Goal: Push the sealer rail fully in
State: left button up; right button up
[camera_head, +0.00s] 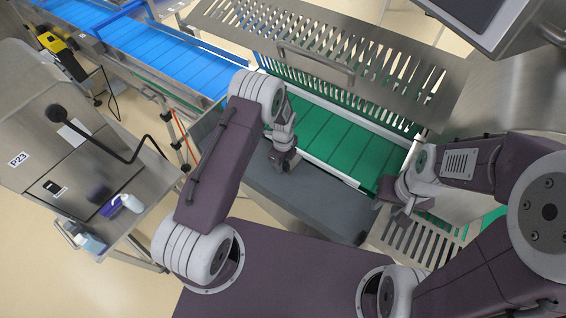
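The tray sealer has a green slatted belt (340,137) under a raised slotted metal guard (325,48). A pale rail (318,162) runs along the near side of the green belt; I cannot tell how far in it is. My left gripper (284,162) points down over the dark grey surface (300,199) in front of the belt, close to the rail. Whether it touches anything is unclear. My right gripper (398,212) is at the right end of that surface, beside the lower slotted panel (420,240). The fingers of both grippers are too small and partly hidden to read.
A blue conveyor (165,48) leads in from the upper left. A metal cabinet marked P23 (45,145) and a side shelf with a white and purple bottle (125,203) stand at left. A screen housing (490,20) overhangs the upper right. Open floor shows at lower left.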

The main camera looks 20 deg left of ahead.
pick_arm(q)
jog(key=shift+w+d, duration=0.1)
jog(key=c, duration=0.5)
jog(key=shift+a, duration=0.25)
grip_shut()
jog(key=shift+w+r, duration=0.1)
jog(key=shift+w, duration=0.05)
